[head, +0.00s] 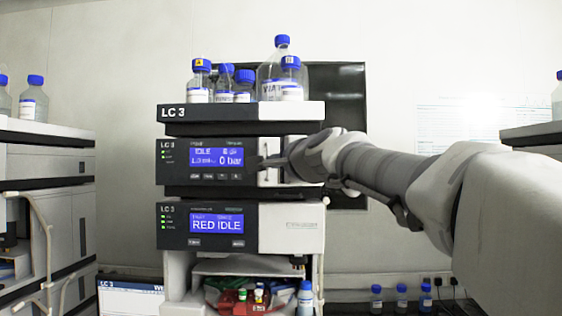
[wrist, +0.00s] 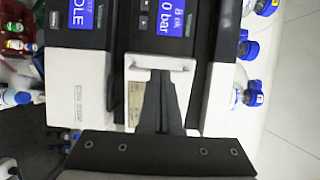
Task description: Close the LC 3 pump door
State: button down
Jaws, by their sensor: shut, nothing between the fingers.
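The LC 3 pump module (head: 210,162) is the middle unit of the stack, with a blue display reading IDLE and 0 bar. Its white pump door (head: 268,175) is right of the display, mostly hidden behind my gripper and arm. In the wrist view, which is turned sideways, the white door (wrist: 160,62) shows as a pale frame around a recess-like area. My gripper (head: 268,162) is shut and empty, its fingertips (wrist: 161,74) in front of the door beside the display. I cannot tell whether they touch it, or how far the door stands open.
Blue-capped bottles (head: 283,72) stand in the top tray (head: 240,112). Below the pump is another LC 3 module (head: 216,224) reading RED IDLE, then an open shelf with small vials (head: 243,297). Other stacks stand left (head: 48,160) and right (head: 535,133).

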jog(key=x, duration=0.1)
jog(key=p+x, duration=0.1)
jog(key=x, duration=0.1)
jog(key=shift+w+a+r, duration=0.1)
jog(key=shift+w+a, duration=0.05)
jog(key=shift+a, duration=0.25)
dwell(0.5)
